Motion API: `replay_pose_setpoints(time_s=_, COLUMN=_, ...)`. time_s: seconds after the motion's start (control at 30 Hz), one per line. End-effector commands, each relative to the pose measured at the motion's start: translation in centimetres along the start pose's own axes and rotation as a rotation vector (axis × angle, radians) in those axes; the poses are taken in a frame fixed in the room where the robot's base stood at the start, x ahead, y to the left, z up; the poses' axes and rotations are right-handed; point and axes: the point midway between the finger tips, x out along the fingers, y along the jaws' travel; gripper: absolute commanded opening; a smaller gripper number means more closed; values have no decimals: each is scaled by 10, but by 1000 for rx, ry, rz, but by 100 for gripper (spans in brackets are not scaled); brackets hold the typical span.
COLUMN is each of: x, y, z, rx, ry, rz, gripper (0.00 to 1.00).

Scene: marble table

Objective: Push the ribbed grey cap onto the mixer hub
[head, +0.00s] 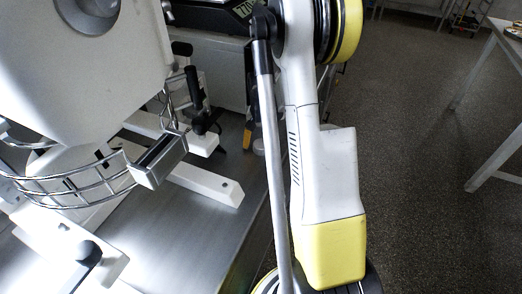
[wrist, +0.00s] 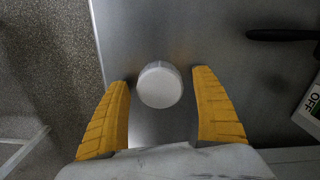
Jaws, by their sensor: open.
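A round, pale grey cap (wrist: 160,86) rests on the metal table top (wrist: 210,30) in the wrist view. Its flat face is turned up; ribs on its side are hard to make out. My gripper (wrist: 162,77) is open, with one yellow finger on each side of the cap and clear gaps between. The fingertips reach about level with the cap in the picture; their height above it cannot be told. In the head view, the white mixer (head: 90,80) stands at the left, with a round metal fitting (head: 90,14), possibly the hub, at the top edge.
In the wrist view, a black handle (wrist: 282,35) and a box marked OFF (wrist: 311,102) lie right of the cap. Another table (head: 502,110) stands at the far right.

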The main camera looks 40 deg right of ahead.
Motion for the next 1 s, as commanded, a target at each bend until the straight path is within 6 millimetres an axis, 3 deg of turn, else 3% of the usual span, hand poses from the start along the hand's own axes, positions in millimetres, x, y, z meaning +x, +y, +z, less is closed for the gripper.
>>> replay_pose_setpoints(time_s=0.17, x=0, y=0, z=0, rx=0, ry=0, rz=0, gripper=76)
replay_pose_setpoints(time_s=0.33, x=-1, y=0, z=0, rx=0, ry=0, rz=0, gripper=28)
replay_pose_setpoints(time_s=0.37, x=-1, y=0, z=0, rx=0, ry=0, rz=0, gripper=24)
replay_pose_setpoints(time_s=0.77, x=-3, y=0, z=0, rx=0, ry=0, rz=0, gripper=24)
replay_pose_setpoints(time_s=1.0, x=-32, y=0, z=0, rx=0, ry=0, rz=0, gripper=24)
